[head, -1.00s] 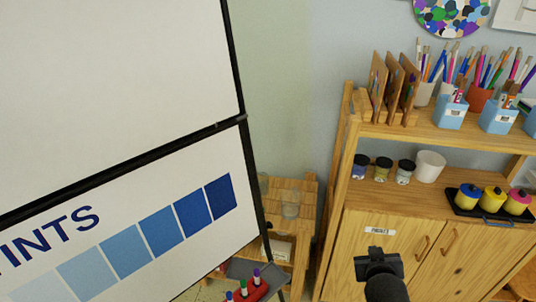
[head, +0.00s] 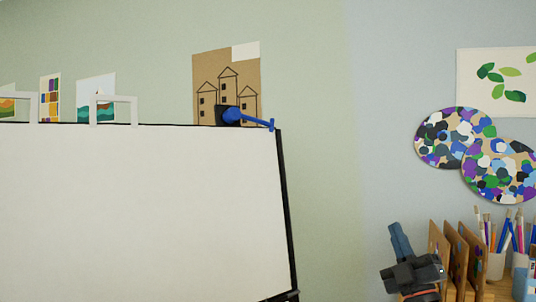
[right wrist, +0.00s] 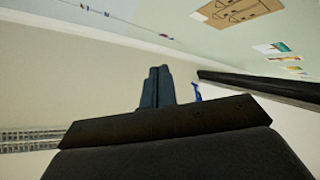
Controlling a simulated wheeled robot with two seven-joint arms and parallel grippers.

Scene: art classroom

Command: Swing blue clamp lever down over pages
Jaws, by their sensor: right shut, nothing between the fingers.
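The blue clamp lever (head: 252,121) sits at the top right corner of the easel board. Its round hub is by a dark clamp block, and its arm points right, sloping slightly down, with its tip near the corner. The white pages (head: 140,210) hang on the board below it. My right gripper (head: 400,238) is shut and empty, pointing up, to the right of the board and lower than the lever, well apart from it. In the right wrist view the shut fingers (right wrist: 157,88) show, with a bit of the blue lever (right wrist: 196,92) beyond to their right. My left gripper is out of view.
The black easel frame (head: 288,215) runs down the board's right edge. Two white brackets (head: 113,108) stand on the top edge at left. Wooden boards (head: 456,255) and brush cups (head: 496,262) stand close to the right of my right gripper. Wall space between easel and gripper is clear.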

